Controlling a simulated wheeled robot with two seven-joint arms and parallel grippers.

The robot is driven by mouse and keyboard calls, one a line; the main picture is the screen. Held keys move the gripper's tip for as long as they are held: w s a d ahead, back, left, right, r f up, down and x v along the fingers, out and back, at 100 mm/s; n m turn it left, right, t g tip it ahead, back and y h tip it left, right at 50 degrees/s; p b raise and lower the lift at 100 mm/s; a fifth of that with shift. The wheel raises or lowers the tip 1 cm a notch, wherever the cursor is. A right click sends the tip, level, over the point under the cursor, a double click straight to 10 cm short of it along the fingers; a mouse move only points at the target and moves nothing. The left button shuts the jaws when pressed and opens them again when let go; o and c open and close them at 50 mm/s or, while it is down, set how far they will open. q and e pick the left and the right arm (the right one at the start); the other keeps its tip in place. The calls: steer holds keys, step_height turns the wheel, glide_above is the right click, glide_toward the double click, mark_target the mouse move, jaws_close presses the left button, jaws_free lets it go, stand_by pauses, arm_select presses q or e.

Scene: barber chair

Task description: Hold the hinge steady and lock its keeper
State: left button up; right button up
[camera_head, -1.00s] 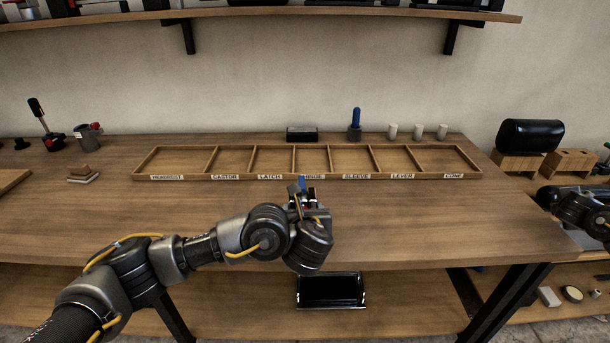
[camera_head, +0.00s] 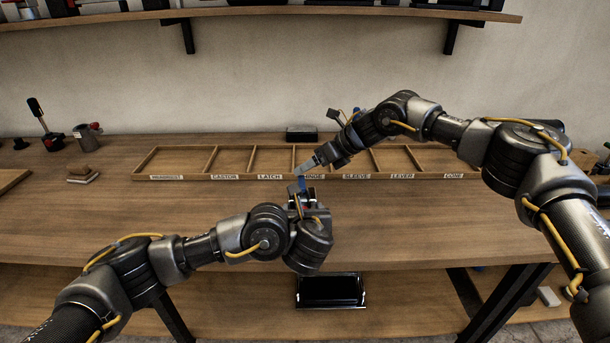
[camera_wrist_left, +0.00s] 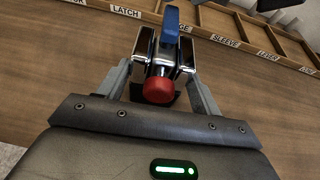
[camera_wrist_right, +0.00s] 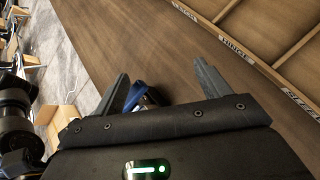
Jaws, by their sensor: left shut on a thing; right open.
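The hinge (camera_wrist_left: 158,60) shows in the left wrist view as a shiny metal body with a blue lever-like part (camera_wrist_left: 171,27) pointing away and a red knob (camera_wrist_left: 158,90) near the palm. My left gripper (camera_wrist_left: 160,68) is shut on the hinge, one finger on each side. In the head view my left gripper (camera_head: 304,198) holds it in front of the tray. My right gripper (camera_head: 308,168) is open, just above the hinge. In the right wrist view the blue part (camera_wrist_right: 136,96) shows beside the left finger of my right gripper (camera_wrist_right: 163,82), and the rest is mostly hidden.
A wooden tray (camera_head: 143,177) with labelled compartments, empty where visible, lies along the table's back. A clamp-like tool (camera_head: 50,140), a metal cup (camera_head: 88,135) and stacked blocks (camera_head: 83,175) stand at the left. A dark tray (camera_head: 331,290) sits on the lower shelf.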

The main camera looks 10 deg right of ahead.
mark_target(302, 182)
steer(key=s+d+r+n+g+h, duration=0.2)
steer(key=s+r+n+g+h, duration=0.25)
steer(key=r+n, duration=0.5)
steer(key=shift+m+t, duration=0.45)
steer(key=shift+m, duration=0.2)
steer(key=x, duration=0.7)
steer(key=s+x, duration=0.1)
steer(key=x, duration=0.2)
steer(key=shift+w+a, duration=0.1)
steer(key=shift+a, duration=0.3)
steer(key=c, duration=1)
